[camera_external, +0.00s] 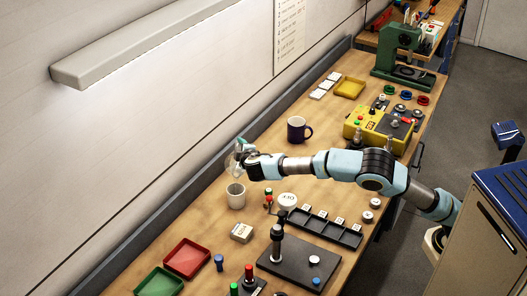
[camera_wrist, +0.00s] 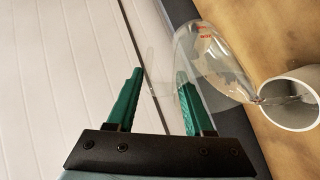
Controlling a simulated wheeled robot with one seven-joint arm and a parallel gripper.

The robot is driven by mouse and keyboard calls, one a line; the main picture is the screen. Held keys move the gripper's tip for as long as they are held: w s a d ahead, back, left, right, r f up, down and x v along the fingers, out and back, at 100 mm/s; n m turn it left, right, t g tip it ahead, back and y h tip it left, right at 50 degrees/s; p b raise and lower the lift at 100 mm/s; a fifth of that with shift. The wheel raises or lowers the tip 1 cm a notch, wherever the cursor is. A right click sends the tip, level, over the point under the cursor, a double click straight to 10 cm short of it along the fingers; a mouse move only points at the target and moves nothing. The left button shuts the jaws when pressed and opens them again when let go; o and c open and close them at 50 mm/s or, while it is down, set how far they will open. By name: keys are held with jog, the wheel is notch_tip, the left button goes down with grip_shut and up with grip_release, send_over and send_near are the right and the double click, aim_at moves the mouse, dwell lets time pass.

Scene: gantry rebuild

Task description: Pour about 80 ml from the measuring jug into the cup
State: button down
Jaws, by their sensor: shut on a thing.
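My gripper (camera_wrist: 160,74) has its green fingers shut on the clear measuring jug (camera_wrist: 215,68), gripping what looks like its handle. In the external view the jug (camera_external: 231,161) hangs from my gripper (camera_external: 241,145) above the white cup (camera_external: 236,197). In the wrist view the jug is tilted, with its mouth end at the rim of the cup (camera_wrist: 291,97). A thin clear streak shows at the cup's mouth and seems to be liquid running in. The cup stands upright on the bench. The levels in jug and cup cannot be read.
A small white round dish (camera_external: 287,198), a labelled block (camera_external: 241,232) and a black compartment tray (camera_external: 325,229) lie near the cup. Red (camera_external: 187,257) and green (camera_external: 159,282) trays are at the near end. The wall (camera_external: 130,150) is close on the left.

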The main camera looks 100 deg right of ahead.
jog(key=shift+a+b, duration=0.1)
jog(key=shift+b, duration=0.3)
jog(key=shift+w+a+r+h+b, duration=0.2)
jog(key=shift+h+b, duration=0.2)
jog(key=shift+b, duration=0.35)
jog(key=shift+s+d+r+y+p, duration=0.2)
jog(key=shift+d+r+y+p, duration=0.15)
jog(key=shift+p, duration=0.85)
jog(key=p, duration=0.2)
jog(key=d+y+p, duration=0.1)
jog(key=p, duration=0.1)
jog(key=shift+s, duration=0.25)
jog(key=shift+d+f+y+p, duration=0.25)
jog(key=shift+y+p, duration=0.1)
jog(key=shift+p, duration=0.75)
jog(key=shift+s+d+f+m+y+p, duration=0.2)
jog(key=shift+f+m+y+p, duration=0.1)
jog(key=shift+p, duration=0.75)
jog(key=shift+d+f+t+y+p, duration=0.15)
jog(key=shift+f+t+y+p, duration=0.2)
jog(key=shift+f, duration=0.45)
jog(key=shift+s+d+f+m+y+p, duration=0.25)
jog(key=shift+d+y+p, duration=0.35)
jog(key=shift+p, duration=0.65)
jog(key=shift+d+f+y+p, duration=0.1)
jog(key=shift+f+y+p, duration=0.3)
jog(key=shift+f, duration=0.2)
